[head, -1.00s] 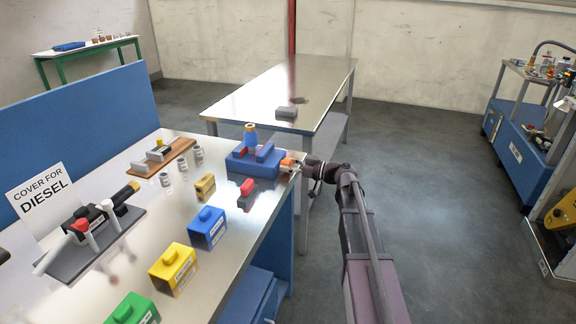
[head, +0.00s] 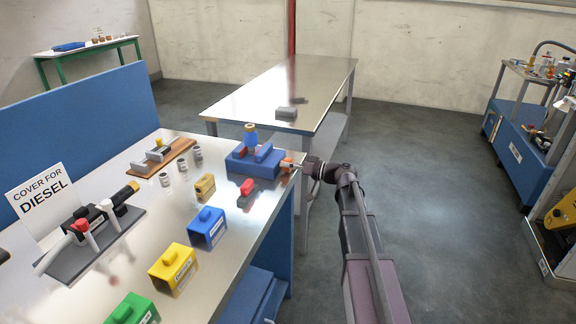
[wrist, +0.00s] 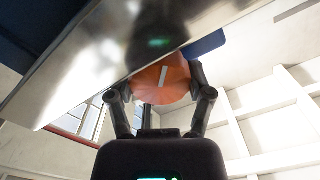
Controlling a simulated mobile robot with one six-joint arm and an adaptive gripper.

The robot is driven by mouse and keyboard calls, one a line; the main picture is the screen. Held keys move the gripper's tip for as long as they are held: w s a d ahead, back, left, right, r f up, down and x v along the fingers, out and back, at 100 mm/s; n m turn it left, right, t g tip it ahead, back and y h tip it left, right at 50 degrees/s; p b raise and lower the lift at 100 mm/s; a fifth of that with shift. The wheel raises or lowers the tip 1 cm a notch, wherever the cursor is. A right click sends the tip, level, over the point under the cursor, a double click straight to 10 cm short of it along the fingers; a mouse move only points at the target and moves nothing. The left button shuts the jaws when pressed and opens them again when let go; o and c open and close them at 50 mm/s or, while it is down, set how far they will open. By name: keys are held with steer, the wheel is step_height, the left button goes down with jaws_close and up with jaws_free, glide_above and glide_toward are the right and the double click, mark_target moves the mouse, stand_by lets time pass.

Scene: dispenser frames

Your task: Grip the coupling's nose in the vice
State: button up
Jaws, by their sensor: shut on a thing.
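The blue vice (head: 240,165) sits on the right edge of the steel bench. The coupling (head: 250,138), a blue piece with a tan top, stands upright at the vice's jaws. Its lower end is hidden, so I cannot tell how tightly the jaws hold it. My gripper (head: 291,168) is at the vice's right end, just off the bench edge. It is shut on the orange vice knob (head: 286,161). In the wrist view the round orange knob (wrist: 150,84) with a white mark lies between my two fingers (wrist: 160,98).
A red and dark grey piece (head: 247,188) lies in front of the vice. Blue (head: 207,232), yellow (head: 172,270) and green boxes stand nearer. A diesel sign (head: 40,200) and fixture are left.

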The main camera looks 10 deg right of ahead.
steer(key=o, duration=1.1)
steer(key=shift+o, duration=0.2)
steer(key=shift+n, duration=0.5)
